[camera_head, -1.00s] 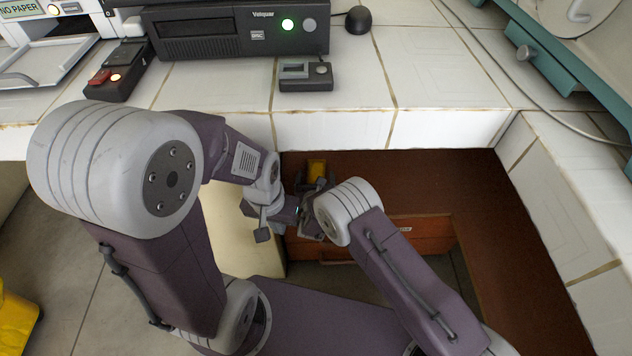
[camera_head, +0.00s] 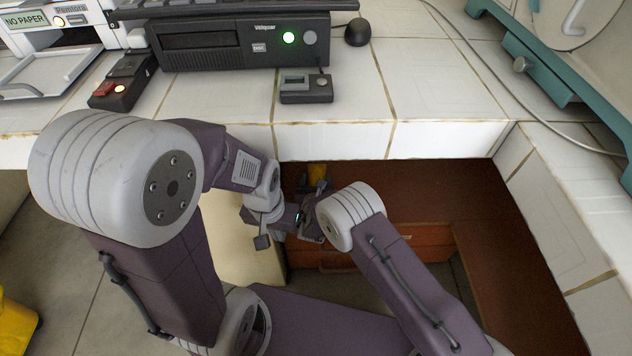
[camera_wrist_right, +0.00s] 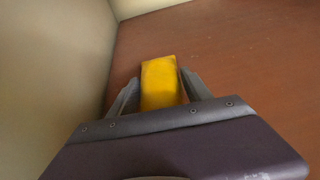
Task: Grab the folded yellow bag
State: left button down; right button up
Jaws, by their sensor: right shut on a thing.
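In the right wrist view the bag (camera_wrist_right: 160,82) stands out between the two grey fingers, over a reddish-brown wooden surface. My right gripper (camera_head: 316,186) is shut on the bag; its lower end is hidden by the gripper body. My left gripper (camera_head: 262,241) hangs just left of and below the right one, close to the right wrist. Its fingers are too small and partly hidden to tell how they stand.
The white tiled counter (camera_head: 430,90) stands above and to the right. It bears a black disc drive (camera_head: 215,45), a small grey box (camera_head: 306,90) and a printer (camera_head: 50,60). Brown wood (camera_head: 480,230) and a drawer (camera_head: 425,237) lie below. A pale panel (camera_head: 240,255) stands beside the grippers.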

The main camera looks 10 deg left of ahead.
notch_tip(320, 180, up, 3)
jog(key=shift+f+p, duration=0.1)
jog(key=shift+p, duration=0.45)
jog(key=s+d+r+p, duration=0.5)
jog(key=s+d+r, duration=0.1)
jog(key=s+d, duration=0.1)
jog(key=shift+s+d, duration=0.35)
jog(key=shift+s, duration=0.55)
jog(key=shift+r, duration=0.1)
